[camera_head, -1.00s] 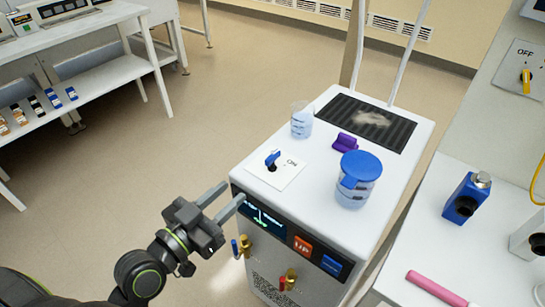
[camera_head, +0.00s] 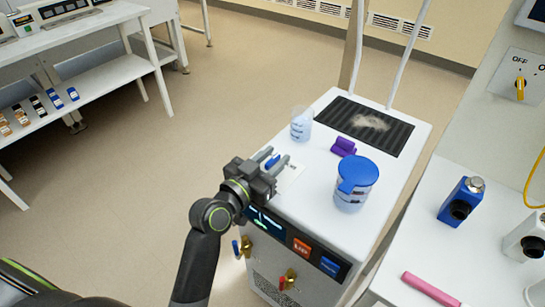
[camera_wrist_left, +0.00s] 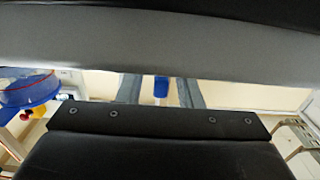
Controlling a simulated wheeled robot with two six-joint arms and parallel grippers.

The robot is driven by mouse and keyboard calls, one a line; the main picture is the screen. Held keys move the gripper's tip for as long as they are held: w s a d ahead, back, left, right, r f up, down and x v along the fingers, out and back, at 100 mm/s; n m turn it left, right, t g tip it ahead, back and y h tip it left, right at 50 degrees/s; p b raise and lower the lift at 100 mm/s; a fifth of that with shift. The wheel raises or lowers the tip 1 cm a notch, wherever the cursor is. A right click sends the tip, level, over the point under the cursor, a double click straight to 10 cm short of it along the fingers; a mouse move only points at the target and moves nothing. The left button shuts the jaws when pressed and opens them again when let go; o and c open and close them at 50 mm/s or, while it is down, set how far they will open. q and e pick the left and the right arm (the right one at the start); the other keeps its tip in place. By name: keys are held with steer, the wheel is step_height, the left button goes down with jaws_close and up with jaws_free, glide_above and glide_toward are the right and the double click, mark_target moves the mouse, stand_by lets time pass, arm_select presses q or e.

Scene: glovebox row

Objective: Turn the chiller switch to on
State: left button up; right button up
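The chiller (camera_head: 330,215) is a white box with a front display. Its blue switch knob (camera_head: 272,161) is on a white label plate (camera_head: 292,173) on the top, partly hidden by my gripper; the plate's lettering cannot be read now. My left gripper (camera_head: 276,157) is over the chiller's front left top, its fingers on either side of the knob. In the left wrist view the blue knob (camera_wrist_left: 160,88) stands between the two fingers, with a gap visible on each side, so the gripper is open. My right gripper is not in view.
A blue-lidded jar (camera_head: 352,190), purple item (camera_head: 343,146) and small beaker (camera_head: 301,124) stand on the chiller. A dark grille (camera_head: 368,122) is behind. At right are a blue device (camera_head: 461,203), pink tube (camera_head: 431,289) and wall panel with yellow switch (camera_head: 520,88).

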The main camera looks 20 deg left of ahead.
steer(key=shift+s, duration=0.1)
arm_select(q)
jaws_close()
steer(key=shift+f+m+g+h+b, duration=0.15)
steer(key=shift+m+g+h+b, duration=0.2)
steer(key=shift+h+b, duration=0.3)
steer(key=shift+m+h+b, duration=0.35)
steer(key=shift+b, duration=0.15)
steer(key=m+g+h+b, duration=0.2)
steer(key=m+h+b, duration=0.1)
steer(key=b, duration=0.2)
steer(key=shift+g+h, duration=0.3)
steer(key=shift+g, duration=0.05)
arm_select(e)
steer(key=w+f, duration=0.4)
arm_select(q)
steer(key=m+g+h+b, duration=0.1)
steer(key=b, duration=0.2)
steer(key=shift+g+h, duration=0.4)
steer(key=shift+m, duration=0.4)
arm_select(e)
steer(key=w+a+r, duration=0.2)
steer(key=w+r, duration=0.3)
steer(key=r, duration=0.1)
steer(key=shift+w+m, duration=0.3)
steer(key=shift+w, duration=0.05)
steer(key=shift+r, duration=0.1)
